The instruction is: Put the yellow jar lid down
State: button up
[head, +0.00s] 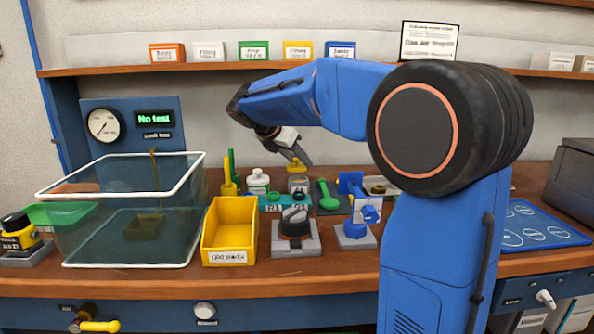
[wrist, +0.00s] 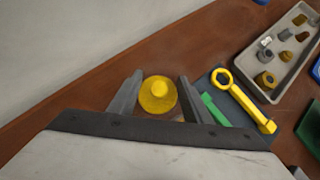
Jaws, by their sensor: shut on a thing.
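The yellow jar lid (wrist: 157,95) is round with a raised knob and lies between the two fingers of my gripper (wrist: 160,79) in the wrist view. In the head view my gripper (head: 302,161) points down at the back of the bench, shut on the lid (head: 297,168). A pale jar (head: 298,185) stands directly below the lid. I cannot tell whether the lid touches the jar or is held just above it.
A white bottle (head: 258,182) stands left of the jar, and a green tool (head: 328,198) lies right. A yellow bin (head: 230,232) and a clear tank (head: 130,205) stand in front and left. A yellow ring wrench (wrist: 243,98) and a grey tray (wrist: 270,85) lie right in the wrist view.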

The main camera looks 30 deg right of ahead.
aim_at(294, 166)
jog(key=shift+w+d+f, duration=0.1)
jog(key=shift+w+f, duration=0.1)
jog(key=shift+f, duration=1.75)
jog(key=o, duration=1.1)
jog(key=shift+o, duration=0.2)
jog(key=shift+r, duration=0.1)
jog(key=v, duration=1.2)
